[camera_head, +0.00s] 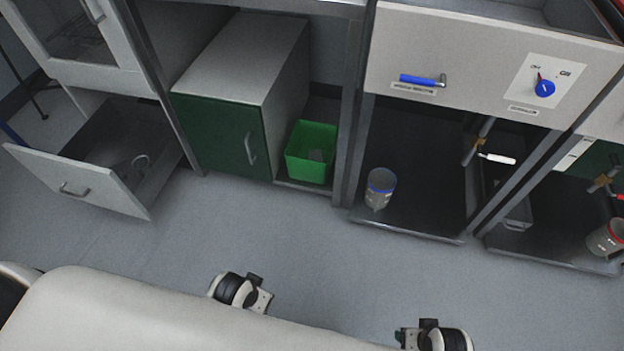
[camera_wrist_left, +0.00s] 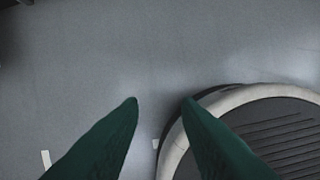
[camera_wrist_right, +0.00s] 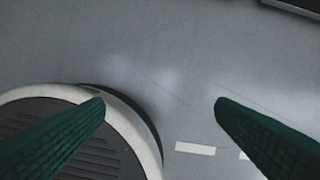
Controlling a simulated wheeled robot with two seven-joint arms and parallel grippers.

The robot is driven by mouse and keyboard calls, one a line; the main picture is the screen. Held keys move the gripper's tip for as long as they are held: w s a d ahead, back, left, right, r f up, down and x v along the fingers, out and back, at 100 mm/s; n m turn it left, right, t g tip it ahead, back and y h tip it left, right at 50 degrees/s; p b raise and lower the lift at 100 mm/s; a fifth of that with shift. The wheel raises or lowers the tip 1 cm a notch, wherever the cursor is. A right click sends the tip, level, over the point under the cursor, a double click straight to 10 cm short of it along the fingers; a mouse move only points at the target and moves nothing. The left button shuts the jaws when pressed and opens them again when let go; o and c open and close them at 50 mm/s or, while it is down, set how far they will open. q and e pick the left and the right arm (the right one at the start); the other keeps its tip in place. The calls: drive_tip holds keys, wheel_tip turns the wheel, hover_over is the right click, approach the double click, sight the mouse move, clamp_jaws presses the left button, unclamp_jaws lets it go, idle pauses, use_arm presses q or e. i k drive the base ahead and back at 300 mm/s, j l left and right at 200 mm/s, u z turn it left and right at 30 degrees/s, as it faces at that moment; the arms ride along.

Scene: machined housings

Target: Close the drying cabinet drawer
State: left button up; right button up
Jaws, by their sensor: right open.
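A light grey drawer (camera_head: 82,179) stands pulled out at the lower left of the head view, below a cabinet with a windowed door (camera_head: 88,40). I take it for the drying cabinet drawer. Its front has a curved metal handle (camera_head: 74,190), and its dark inside shows. My left gripper (camera_wrist_left: 161,100) shows two green fingers apart, with only floor and part of my base behind them. My right gripper (camera_wrist_right: 159,101) has its green fingers wide apart and nothing between them.
A green-fronted cabinet (camera_head: 222,138) stands right of the drawer, then a green bin (camera_head: 311,151). A clear container with a blue band (camera_head: 380,188) stands on a dark low shelf (camera_head: 425,205). A panel with a blue handle (camera_head: 421,80) is above. The grey floor (camera_head: 200,235) in front is clear.

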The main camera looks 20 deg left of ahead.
sight(119, 131)
drive_tip(key=j+u, duration=0.1)
drive_tip(key=j, duration=0.9)
drive_tip(key=u, duration=1.8)
